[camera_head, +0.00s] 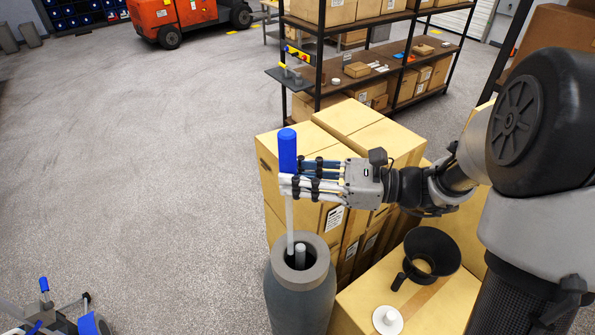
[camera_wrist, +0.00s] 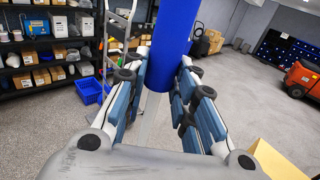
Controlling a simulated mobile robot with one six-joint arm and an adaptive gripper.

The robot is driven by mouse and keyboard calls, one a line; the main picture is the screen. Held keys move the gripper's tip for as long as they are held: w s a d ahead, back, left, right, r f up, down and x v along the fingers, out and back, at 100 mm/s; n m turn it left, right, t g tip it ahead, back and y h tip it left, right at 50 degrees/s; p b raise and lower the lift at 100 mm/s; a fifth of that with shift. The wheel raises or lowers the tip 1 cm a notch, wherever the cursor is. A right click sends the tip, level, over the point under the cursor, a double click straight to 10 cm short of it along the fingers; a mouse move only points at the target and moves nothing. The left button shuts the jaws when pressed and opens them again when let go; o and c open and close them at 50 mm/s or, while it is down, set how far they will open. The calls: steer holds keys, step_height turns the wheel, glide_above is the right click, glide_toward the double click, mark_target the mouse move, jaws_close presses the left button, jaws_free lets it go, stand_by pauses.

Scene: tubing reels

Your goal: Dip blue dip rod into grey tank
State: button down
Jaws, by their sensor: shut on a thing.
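The blue dip rod has a blue handle (camera_head: 288,150) and a thin pale shaft (camera_head: 290,218) that hangs upright. My gripper (camera_head: 292,187) is shut on it just below the handle. In the wrist view the blue handle (camera_wrist: 172,40) stands between my fingers (camera_wrist: 160,85). The grey tank (camera_head: 300,298) stands below, with a round open mouth. The shaft's lower end shows at the left part of the mouth; I cannot tell how deep it is. A short grey post (camera_head: 300,256) shows inside the mouth, beside the shaft.
Stacked cardboard boxes (camera_head: 345,130) stand right behind the tank and under my arm. A black funnel (camera_head: 432,252) and a white round piece (camera_head: 387,319) lie on a box right of the tank. A shelf rack (camera_head: 365,50) stands behind. The floor at left is mostly clear.

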steer(key=shift+f+b, duration=0.35)
steer(key=shift+f, duration=0.5)
step_height(320, 180, down, 17)
steer(key=b, duration=1.1)
steer(key=shift+w+f+b, duration=0.15)
steer(key=shift+b, duration=0.25)
stand_by(1.8)
step_height(320, 180, up, 21)
steer(key=p, duration=1.5)
stand_by(1.6)
